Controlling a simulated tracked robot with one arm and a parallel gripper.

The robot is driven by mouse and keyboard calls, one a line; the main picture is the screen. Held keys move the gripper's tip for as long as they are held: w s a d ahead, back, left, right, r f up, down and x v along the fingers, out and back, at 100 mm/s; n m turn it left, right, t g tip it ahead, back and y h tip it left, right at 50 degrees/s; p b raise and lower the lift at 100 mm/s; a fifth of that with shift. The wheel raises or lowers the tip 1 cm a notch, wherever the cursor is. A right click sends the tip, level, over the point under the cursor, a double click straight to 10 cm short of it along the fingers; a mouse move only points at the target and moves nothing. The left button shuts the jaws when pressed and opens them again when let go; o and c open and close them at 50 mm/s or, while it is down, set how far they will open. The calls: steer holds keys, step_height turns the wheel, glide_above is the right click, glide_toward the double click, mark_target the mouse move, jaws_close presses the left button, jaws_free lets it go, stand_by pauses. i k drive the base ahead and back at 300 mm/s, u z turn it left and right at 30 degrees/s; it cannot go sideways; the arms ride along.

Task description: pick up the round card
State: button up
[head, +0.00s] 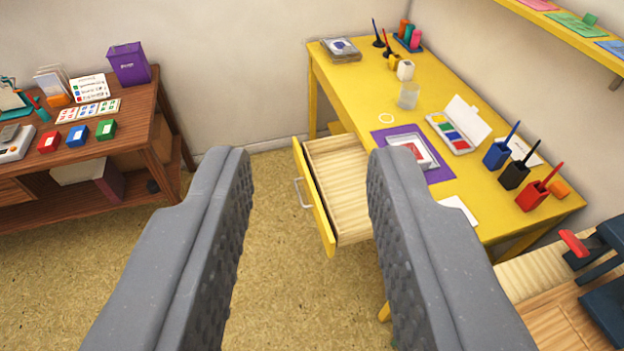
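A small round white-edged thing (386,118) lies flat on the yellow desk (440,90), left of a clear glass (408,95) and above a purple mat (440,172). It may be the round card, but it is too small to tell for sure. No other round card is plain in view. My gripper (308,160) is open and empty, its two grey fingers wide apart in the foreground. It is well short of the desk, with the floor and a pulled-out drawer showing between and beyond the fingers.
The yellow drawer (318,200) juts out from the desk's left side. Inkpads (455,131) and brush pots (502,152) stand on the desk. A brown table (140,110) with stamps is at left. Bare floor (285,290) lies between.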

mark_target(341, 46)
steer(key=i, duration=0.95)
steer(key=u, duration=0.05)
